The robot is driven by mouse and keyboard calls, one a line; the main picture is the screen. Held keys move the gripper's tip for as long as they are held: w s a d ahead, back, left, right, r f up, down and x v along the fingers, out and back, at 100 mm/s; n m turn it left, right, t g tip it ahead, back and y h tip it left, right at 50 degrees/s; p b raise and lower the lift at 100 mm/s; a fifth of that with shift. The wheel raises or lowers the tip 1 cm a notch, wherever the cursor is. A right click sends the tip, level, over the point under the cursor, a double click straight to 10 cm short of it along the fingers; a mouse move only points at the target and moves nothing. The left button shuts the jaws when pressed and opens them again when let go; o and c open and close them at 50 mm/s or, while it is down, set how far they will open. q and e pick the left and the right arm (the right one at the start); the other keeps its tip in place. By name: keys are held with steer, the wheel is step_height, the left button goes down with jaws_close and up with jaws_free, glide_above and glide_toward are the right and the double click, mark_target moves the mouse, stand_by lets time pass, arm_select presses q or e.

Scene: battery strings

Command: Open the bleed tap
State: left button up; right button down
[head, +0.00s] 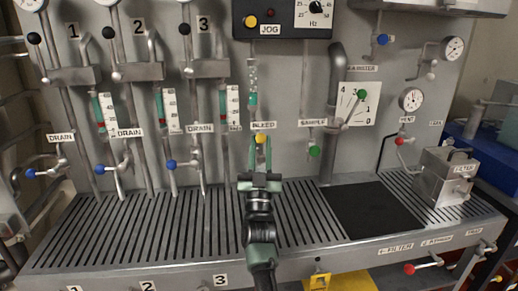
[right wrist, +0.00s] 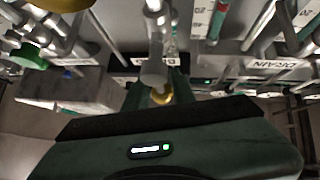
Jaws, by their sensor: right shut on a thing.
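The bleed tap's yellow knob (head: 261,138) is just below the BLEED label (head: 263,125) on the grey panel, under a clear sight tube with green in it (head: 253,88). My right gripper (head: 260,148) reaches up to it from below, and its fingers are shut on the yellow knob. In the right wrist view the knob (right wrist: 162,96) sits between the dark green fingers, below a grey metal pipe (right wrist: 154,50). The fingers hide part of the knob and the tap's body. My left gripper is not in view.
The green sample tap (head: 314,152) is to the right. Blue drain taps (head: 171,165) stand to the left. A slotted grey drain tray (head: 130,225) lies below, with a dark flat panel (head: 375,210) and a metal filter box (head: 445,178) at right.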

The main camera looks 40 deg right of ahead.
stand_by(0.4)
steer(key=c, duration=1.5)
jaws_free()
steer(key=shift+s+d, duration=0.1)
